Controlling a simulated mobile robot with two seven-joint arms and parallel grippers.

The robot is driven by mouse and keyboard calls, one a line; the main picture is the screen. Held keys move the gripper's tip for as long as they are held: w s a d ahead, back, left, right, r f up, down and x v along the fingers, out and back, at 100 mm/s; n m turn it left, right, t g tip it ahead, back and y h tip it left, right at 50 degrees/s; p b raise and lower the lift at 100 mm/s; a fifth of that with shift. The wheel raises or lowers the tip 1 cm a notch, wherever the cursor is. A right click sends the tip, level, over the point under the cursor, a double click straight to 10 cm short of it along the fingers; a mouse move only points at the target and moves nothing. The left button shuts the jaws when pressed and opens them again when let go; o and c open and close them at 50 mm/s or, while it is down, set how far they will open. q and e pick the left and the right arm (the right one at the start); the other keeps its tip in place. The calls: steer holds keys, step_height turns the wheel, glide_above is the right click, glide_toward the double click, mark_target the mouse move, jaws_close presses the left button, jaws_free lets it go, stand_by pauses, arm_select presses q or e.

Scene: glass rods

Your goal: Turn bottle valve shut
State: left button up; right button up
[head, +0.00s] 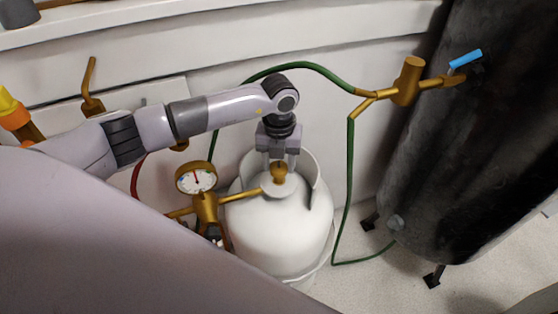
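The white gas bottle (275,232) stands upright on the floor in the middle of the head view. Its brass valve (279,174) sits on top, inside the raised white collar. My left gripper (279,161) points straight down over the valve. Its two fingers are apart, one on each side of the valve's top, with a gap visible between them. I cannot tell whether either finger touches the valve. A brass regulator with a round gauge (196,178) joins the valve from the left. My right gripper is not in view.
A green hose (350,165) runs from the wall side to a brass fitting (407,82) with a blue lever (465,60). A dark tank (445,130) stands at the right. A brass valve handle (89,75) is at the left.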

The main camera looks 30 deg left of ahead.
arm_select(q)
steer(key=shift+m, duration=0.3)
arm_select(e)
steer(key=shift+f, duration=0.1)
arm_select(q)
steer(key=m+b, duration=0.1)
steer(key=m, duration=0.1)
steer(key=shift+m, duration=0.3)
steer(key=m+b, duration=0.1)
steer(key=m, duration=0.1)
steer(key=shift+m, duration=0.3)
steer(key=shift+m+b, duration=0.45)
steer(key=shift+m, duration=1.05)
steer(key=shift+m+b, duration=0.45)
steer(key=shift+m, duration=0.35)
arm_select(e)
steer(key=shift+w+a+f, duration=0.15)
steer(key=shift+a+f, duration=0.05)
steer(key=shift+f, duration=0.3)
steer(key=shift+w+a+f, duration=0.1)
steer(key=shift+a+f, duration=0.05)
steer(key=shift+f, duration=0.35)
arm_select(q)
steer(key=o, duration=1.1)
steer(key=shift+c, duration=0.2)
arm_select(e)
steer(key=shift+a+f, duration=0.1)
